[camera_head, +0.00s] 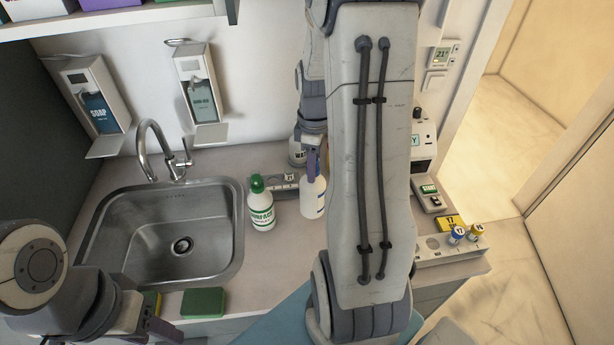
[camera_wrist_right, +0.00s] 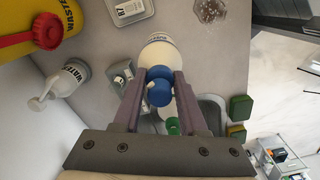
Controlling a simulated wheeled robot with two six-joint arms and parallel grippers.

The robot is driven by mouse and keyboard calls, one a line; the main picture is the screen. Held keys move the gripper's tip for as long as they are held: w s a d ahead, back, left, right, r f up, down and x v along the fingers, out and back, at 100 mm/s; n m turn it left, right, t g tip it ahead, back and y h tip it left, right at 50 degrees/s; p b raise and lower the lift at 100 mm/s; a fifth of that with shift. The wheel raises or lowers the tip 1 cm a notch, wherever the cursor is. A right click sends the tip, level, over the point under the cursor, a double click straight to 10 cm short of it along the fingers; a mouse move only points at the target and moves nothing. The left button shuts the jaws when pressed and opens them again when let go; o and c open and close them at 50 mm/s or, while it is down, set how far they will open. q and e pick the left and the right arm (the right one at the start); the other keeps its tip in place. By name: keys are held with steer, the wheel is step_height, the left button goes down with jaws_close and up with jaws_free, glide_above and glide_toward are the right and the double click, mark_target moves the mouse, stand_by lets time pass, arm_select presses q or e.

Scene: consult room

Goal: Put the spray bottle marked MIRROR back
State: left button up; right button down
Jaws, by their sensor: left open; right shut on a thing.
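A white spray bottle (camera_head: 313,197) with a blue head (camera_wrist_right: 158,88) is in my right gripper (camera_head: 312,158), whose fingers are shut on the head in the right wrist view. Its label is too small or turned away to read. In the head view it is upright beside a low grey holder (camera_head: 287,188); I cannot tell whether its base touches the counter. A white bottle with a green cap and green label (camera_head: 261,206) stands left of the holder. My left gripper (camera_head: 152,328) is open and empty at the front left, partly cut off by the frame edge.
A steel sink (camera_head: 225,250) with a tap fills the left counter. Green sponges (camera_head: 203,303) lie at its front edge. A WATER pump bottle (camera_wrist_right: 65,80) and a red-yellow WASTE container (camera_wrist_right: 30,35) are near the right gripper. A vial rack (camera_head: 450,247) is at right.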

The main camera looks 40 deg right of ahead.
mark_target(313, 191)
steer(key=shift+w+a+f, duration=0.4)
steer(key=shift+w+a, duration=0.1)
steer(key=shift+a, duration=0.05)
step_height(313, 191, down, 4)
steer(key=shift+p, duration=0.7)
steer(key=shift+f, duration=0.2)
steer(key=shift+c, duration=2.2)
jaws_free()
steer(key=shift+r, duration=0.1)
